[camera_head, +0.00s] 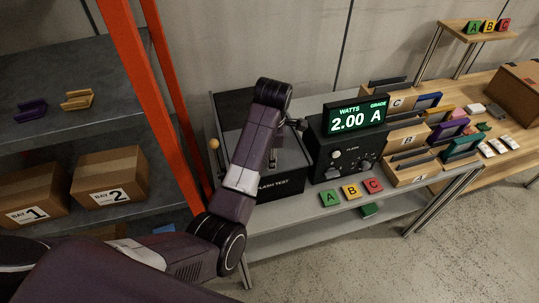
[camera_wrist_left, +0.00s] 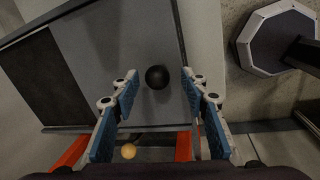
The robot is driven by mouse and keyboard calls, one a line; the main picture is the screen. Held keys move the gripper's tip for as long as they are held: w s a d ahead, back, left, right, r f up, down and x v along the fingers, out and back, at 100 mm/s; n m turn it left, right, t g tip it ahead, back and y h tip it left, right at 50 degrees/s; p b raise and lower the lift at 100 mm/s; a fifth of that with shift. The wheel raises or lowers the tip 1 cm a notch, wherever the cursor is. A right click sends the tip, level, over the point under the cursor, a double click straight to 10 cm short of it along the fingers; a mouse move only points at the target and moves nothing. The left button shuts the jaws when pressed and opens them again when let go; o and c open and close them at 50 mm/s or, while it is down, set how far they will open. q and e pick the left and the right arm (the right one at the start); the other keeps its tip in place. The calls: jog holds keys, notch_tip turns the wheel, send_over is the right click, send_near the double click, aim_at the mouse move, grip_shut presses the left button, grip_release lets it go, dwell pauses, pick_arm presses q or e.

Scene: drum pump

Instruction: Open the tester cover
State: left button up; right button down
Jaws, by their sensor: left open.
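The tester, a dark box marked FLASH TEST (camera_head: 288,184), stands on the grey bench left of the display unit. Its grey top panel (camera_head: 289,153) shows partly behind my left forearm. In the left wrist view this grey panel (camera_wrist_left: 101,51) carries a round black knob (camera_wrist_left: 157,77). My left gripper (camera_wrist_left: 157,79) is open, with its blue-padded fingers on either side of the knob and nothing clamped. I cannot tell whether the fingers are down at the knob's height. My right gripper is in neither view.
An orange ball knob (camera_head: 214,144) stands at the tester's left side. The display unit (camera_head: 347,146) reads 2.00 A. Green, yellow and red blocks A, B, C (camera_head: 351,191) sit along the bench front. An orange rack post (camera_head: 139,62) rises left of the bench.

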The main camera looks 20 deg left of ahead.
pick_arm(q)
jog(key=shift+w+a+f, duration=0.15)
jog(key=shift+f, duration=0.35)
jog(key=shift+w+a+f, duration=0.1)
jog(key=shift+a+f, duration=0.05)
jog(key=shift+f, duration=0.35)
jog(key=shift+w+f, duration=0.1)
jog(key=shift+f, duration=0.2)
jog(key=c, duration=1)
grip_shut()
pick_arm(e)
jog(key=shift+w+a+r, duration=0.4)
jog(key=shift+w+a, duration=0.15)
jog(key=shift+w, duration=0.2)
